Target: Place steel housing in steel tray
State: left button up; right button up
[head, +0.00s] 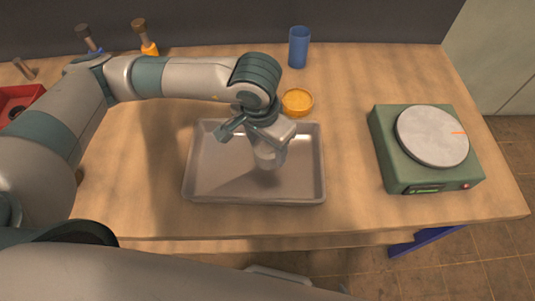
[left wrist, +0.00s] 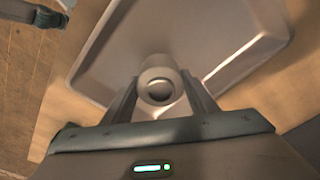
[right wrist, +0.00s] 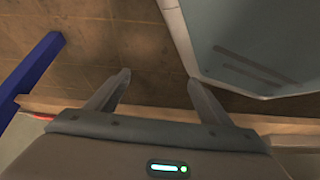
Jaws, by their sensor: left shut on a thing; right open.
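The steel housing (head: 268,156) is a short, light grey cylinder held below my left gripper (head: 266,140), over the steel tray. In the left wrist view the housing (left wrist: 159,81) sits between the two fingers, its round dark opening facing the camera. My left gripper (left wrist: 160,100) is shut on it. The steel tray (head: 205,188) is a shallow rectangular pan on the table; it also shows in the left wrist view (left wrist: 225,40). I cannot tell whether the housing touches the tray floor. My right gripper (right wrist: 155,85) is open and empty, with floor below it.
A yellow round dish (head: 298,101) stands just behind the tray, with a blue cup (head: 299,48) further back. A green device with a round plate (head: 428,148) stands at the right. A red bin (head: 18,100) and screwdriver-like tools (head: 147,42) are at the left. Table between tray and device is clear.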

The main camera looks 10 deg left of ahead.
aim_at(267, 158)
pick_arm(q)
jog(key=shift+f+p, duration=0.3)
jog(key=shift+f, duration=0.3)
notch_tip(267, 158, down, 3)
jog(key=shift+r+p, duration=0.2)
jog(key=shift+p, duration=0.2)
pick_arm(e)
jog(key=shift+g, duration=0.7)
jog(key=s, duration=0.1)
jog(key=s+d, duration=0.1)
jog(key=s+d+f, duration=0.1)
jog(key=shift+s+f, duration=0.1)
jog(key=shift+s, duration=0.25)
pick_arm(q)
jog(key=shift+f, duration=0.1)
pick_arm(e)
jog(key=shift+a, duration=0.15)
jog(key=shift+a, duration=0.1)
pick_arm(q)
jog(key=shift+b, duration=0.3)
jog(key=o, duration=1.4)
pick_arm(e)
jog(key=shift+s, duration=0.1)
